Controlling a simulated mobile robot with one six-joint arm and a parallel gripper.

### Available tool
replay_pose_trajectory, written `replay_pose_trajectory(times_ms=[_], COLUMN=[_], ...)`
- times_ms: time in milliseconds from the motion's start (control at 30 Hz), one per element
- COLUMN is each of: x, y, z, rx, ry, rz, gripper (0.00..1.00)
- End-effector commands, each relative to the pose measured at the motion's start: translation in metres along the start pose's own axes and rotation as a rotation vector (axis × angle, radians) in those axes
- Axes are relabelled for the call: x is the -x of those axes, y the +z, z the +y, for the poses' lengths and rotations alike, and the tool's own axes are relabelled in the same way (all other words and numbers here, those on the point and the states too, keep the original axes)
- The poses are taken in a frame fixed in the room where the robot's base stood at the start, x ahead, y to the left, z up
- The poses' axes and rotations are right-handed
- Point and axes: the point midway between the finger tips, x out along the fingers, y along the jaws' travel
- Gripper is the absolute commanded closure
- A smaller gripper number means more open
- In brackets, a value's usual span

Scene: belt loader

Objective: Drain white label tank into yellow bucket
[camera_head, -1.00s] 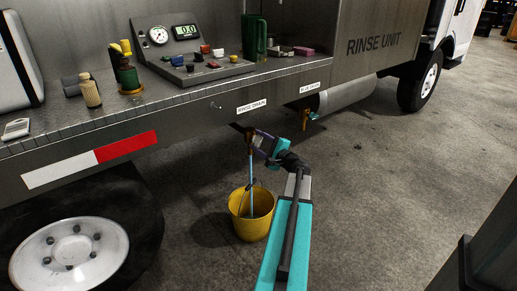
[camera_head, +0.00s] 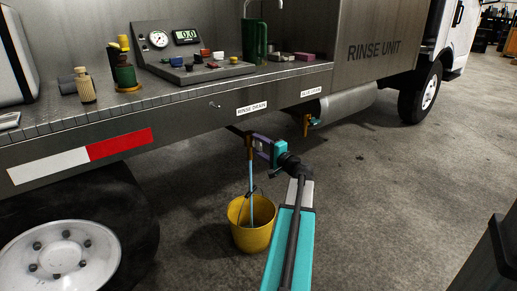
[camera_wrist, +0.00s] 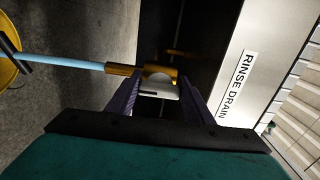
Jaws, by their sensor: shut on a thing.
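The yellow bucket (camera_head: 252,222) stands on the floor under a brass drain valve (camera_head: 249,145). A thin light-blue stream (camera_head: 250,178) runs from the valve's spout into it; the level inside is unclear. The stream (camera_wrist: 70,62) and brass spout (camera_wrist: 123,70) also show in the wrist view. A white label (camera_head: 252,109) above the valve reads RINSE DRAIN. My gripper (camera_head: 262,147) is at the valve. In the wrist view, its purple fingers (camera_wrist: 160,98) straddle a pale valve handle (camera_wrist: 158,90) and are shut on it. The tank itself is not clearly visible.
A second brass valve (camera_head: 307,122) hangs to the right under another white label (camera_head: 311,91). The truck's ledge (camera_head: 200,90) holds a gauge panel (camera_head: 185,52) and bottles. A wheel (camera_head: 62,260) is front left; floor to the right is open.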

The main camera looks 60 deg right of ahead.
Motion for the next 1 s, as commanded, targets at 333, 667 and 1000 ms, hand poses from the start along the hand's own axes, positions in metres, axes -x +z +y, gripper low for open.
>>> replay_pose_trajectory(times_ms=[333, 667, 1000], x=[0.000, 0.000, 0.013], y=[0.000, 0.000, 0.000], z=[0.001, 0.000, -0.001], rx=[0.008, 0.005, 0.004], ry=[0.002, 0.001, 0.001], rz=[0.000, 0.000, 0.002], gripper=[0.51, 0.34, 0.34])
